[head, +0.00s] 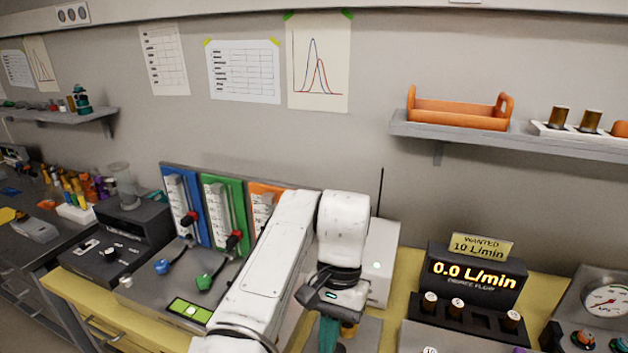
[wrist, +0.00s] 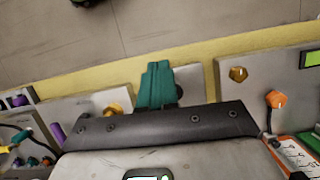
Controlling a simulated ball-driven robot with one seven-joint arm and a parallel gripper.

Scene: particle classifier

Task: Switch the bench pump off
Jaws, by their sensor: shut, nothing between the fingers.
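In the wrist view the fingers (wrist: 157,75) are together above the panel, apart from the yellow knob. I cannot tell whether they touch anything.
A flow display (head: 472,275) reads 0.0 L/min, under a sign (head: 482,246) saying "WANTED 10 L/min". Blue, green and orange flowmeter panels (head: 222,208) stand left. A pressure gauge (head: 606,300) is at far right. An orange knob (wrist: 238,74) is right of the fingers in the wrist view.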

